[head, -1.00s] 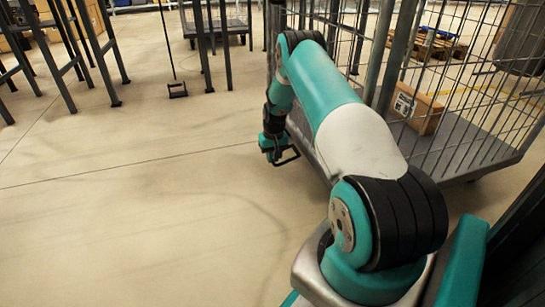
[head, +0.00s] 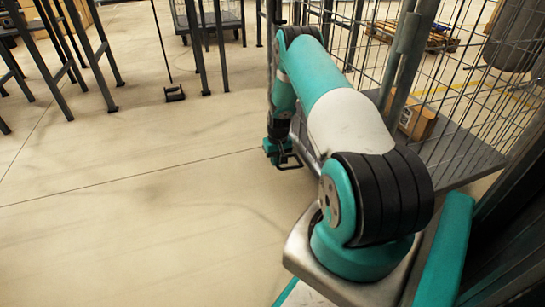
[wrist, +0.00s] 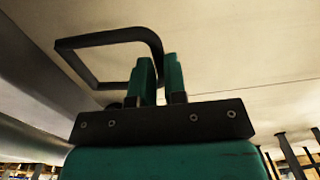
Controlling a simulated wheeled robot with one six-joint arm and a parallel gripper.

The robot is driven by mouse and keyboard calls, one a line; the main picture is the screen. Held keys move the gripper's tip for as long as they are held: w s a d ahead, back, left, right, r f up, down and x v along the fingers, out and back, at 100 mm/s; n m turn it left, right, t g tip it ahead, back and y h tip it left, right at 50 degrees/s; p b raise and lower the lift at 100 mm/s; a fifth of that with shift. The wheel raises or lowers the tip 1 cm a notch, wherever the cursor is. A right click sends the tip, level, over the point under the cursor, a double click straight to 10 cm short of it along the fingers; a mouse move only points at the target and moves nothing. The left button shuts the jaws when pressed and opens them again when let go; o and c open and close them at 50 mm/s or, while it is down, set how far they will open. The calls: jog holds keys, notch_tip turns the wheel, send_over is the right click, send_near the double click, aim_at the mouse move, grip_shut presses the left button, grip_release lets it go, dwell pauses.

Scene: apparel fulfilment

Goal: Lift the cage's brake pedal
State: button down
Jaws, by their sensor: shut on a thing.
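The roll cage (head: 462,160) stands at the right in the head view, with wire mesh sides and a grey deck. Its brake pedal (wrist: 98,38) is a dark, bent bar loop in the wrist view, sticking out to the left from between my fingers. In the head view the pedal (head: 291,163) is a small dark loop low at the cage's near left corner. My gripper (wrist: 160,78) is shut on the pedal's bar, with one teal finger on each side. In the head view my gripper (head: 278,152) is low beside the cage, partly hidden by my arm.
A cardboard box (head: 413,118) stands on the cage's deck. Dark metal posts (head: 85,45) stand at the back left, with a dark long-handled thing (head: 174,94) on the floor near them. A pallet (head: 410,35) lies behind the cage. The floor at left is clear.

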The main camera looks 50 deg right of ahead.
jog(key=shift+s+d+r+p, duration=0.15)
jog(key=shift+d+r+p, duration=0.1)
jog(key=shift+r+p, duration=0.2)
jog(key=shift+a, duration=0.15)
jog(key=c, duration=1.2)
grip_release()
jog(key=shift+o, duration=0.2)
notch_tip(320, 180, up, 17)
jog(key=p, duration=0.8)
jog(key=shift+s+d+r+p, duration=0.15)
jog(key=shift+d+p, duration=0.15)
jog(key=shift+d, duration=0.05)
